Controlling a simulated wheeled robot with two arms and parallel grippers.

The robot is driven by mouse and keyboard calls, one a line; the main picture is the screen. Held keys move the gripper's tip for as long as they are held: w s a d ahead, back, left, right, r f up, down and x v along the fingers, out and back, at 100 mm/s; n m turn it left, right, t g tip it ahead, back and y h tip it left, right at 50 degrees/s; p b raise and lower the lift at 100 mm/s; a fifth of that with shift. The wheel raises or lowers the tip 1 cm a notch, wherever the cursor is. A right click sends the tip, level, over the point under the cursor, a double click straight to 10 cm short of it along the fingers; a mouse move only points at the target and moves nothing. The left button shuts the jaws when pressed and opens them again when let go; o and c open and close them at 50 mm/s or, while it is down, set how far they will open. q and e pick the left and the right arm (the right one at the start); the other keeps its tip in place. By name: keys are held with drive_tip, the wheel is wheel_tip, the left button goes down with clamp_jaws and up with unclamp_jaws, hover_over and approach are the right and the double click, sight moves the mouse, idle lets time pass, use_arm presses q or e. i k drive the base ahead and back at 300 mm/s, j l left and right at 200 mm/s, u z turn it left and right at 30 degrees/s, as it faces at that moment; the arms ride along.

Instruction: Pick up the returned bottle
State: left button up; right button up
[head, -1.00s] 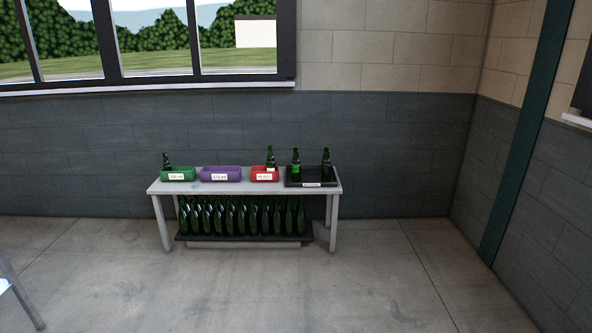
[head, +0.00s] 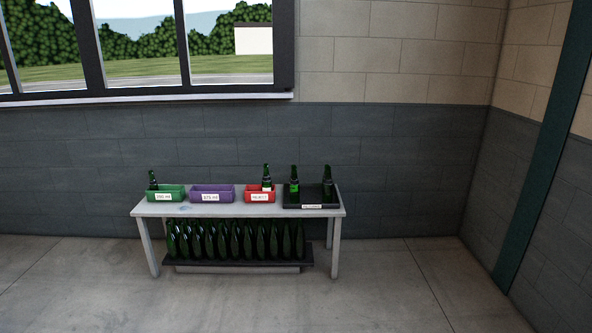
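A table (head: 235,210) stands against the grey wall. On its right end is a black tray (head: 312,201) with a label on its front, too small to read surely. Two dark green bottles stand upright in the tray, one at the left (head: 294,184) and one at the right back (head: 327,183). Another green bottle (head: 267,178) stands in the red bin (head: 256,196). A smaller bottle (head: 152,181) stands in the green bin (head: 172,193). I cannot tell by its look which bottle is the returned one. Neither of my grippers is in view.
A purple bin (head: 212,194) sits between the green and red bins and looks empty. A low shelf (head: 240,265) under the table holds a row of several green bottles. The concrete floor (head: 250,305) before the table is clear. A dark green post (head: 545,150) stands at the right.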

sight(294, 186)
drive_tip(key=i, duration=2.5)
